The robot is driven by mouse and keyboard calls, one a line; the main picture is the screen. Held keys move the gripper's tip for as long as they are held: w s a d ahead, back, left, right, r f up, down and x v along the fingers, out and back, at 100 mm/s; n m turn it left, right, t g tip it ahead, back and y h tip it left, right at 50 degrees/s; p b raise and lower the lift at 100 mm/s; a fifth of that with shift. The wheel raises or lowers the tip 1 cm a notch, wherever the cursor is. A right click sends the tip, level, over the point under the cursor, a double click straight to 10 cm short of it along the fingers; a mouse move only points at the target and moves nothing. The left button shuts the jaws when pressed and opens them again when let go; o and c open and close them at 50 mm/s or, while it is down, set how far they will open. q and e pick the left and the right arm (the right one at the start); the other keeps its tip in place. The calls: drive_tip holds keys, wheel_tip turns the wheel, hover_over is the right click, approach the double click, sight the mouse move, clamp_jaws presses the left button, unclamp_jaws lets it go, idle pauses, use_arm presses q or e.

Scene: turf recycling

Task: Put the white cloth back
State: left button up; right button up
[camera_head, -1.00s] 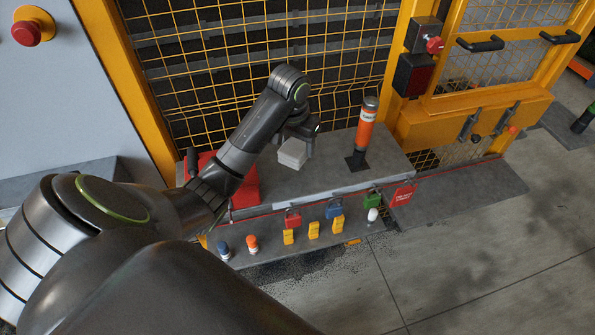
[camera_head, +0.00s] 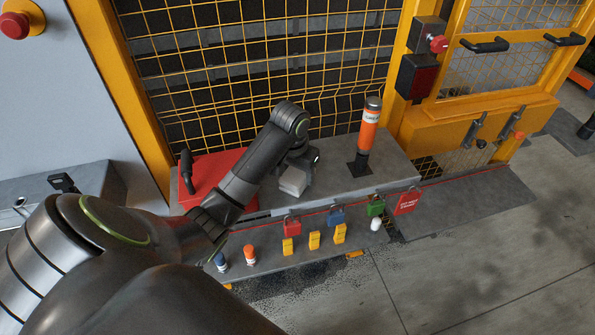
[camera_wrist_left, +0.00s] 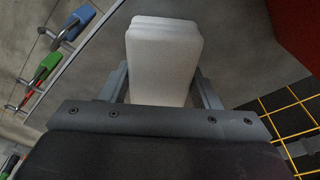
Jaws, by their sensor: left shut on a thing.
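The white cloth (camera_head: 293,183) looks like a folded block and shows at the end of my left arm in the head view. My left gripper (camera_head: 298,180) is shut on it, over the grey shelf (camera_head: 338,191) in front of the mesh fence. In the left wrist view the white cloth (camera_wrist_left: 162,55) sits between the two fingers of my left gripper (camera_wrist_left: 163,85). I cannot tell whether the cloth touches the shelf. My right gripper is not in view.
A red box (camera_head: 205,172) stands left of the gripper. An orange cylinder on a dark base (camera_head: 368,135) stands to the right. Several coloured padlocks (camera_head: 336,216) hang along the shelf's front, above small yellow tags and bottles. Bare shelf lies between gripper and cylinder.

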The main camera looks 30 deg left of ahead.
sight(298, 171)
use_arm(q)
drive_tip(key=o, duration=1)
drive_tip(key=shift+c, duration=0.2)
drive_tip(key=shift+r, duration=0.1)
drive_tip(key=shift+r, duration=0.3)
drive_tip(key=r, duration=0.1)
drive_tip(key=r+p, duration=0.1)
drive_tip(key=r, duration=0.1)
drive_tip(key=r+p, duration=0.1)
drive_tip(key=r, duration=0.1)
drive_tip(key=shift+s, duration=0.35)
wheel_tip(298, 171, up, 6)
drive_tip(key=s+p, duration=0.1)
drive_tip(key=p, duration=0.5)
drive_tip(key=shift+s+p, duration=0.15)
drive_tip(key=shift+p, duration=0.25)
